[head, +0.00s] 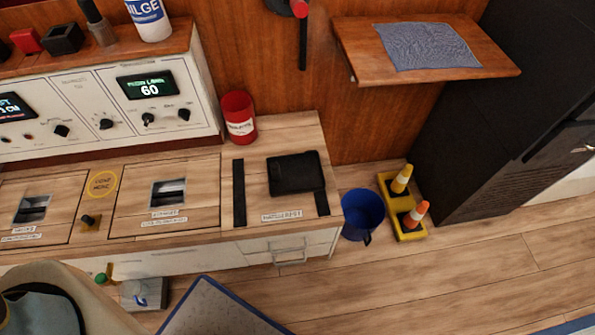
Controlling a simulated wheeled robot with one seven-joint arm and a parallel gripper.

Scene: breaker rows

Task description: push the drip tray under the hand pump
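A black, shallow, rectangular object that looks like the drip tray (295,173) lies on the right end of the wooden counter. It sits slightly turned, over or beside the right one of two black strips (239,192). A black rod with a red part (301,30) hangs on the wood wall at the top edge, behind the counter. It may be part of the hand pump, but its top is cut off by the picture edge. The tray is in front of and below this rod. My gripper is not in view.
A red can (239,117) stands at the counter's back, left of the tray. A wooden shelf with a blue cloth (428,46) juts from the wall at right. A blue bucket (362,214) and a yellow base with cones (404,205) stand on the floor right of the counter.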

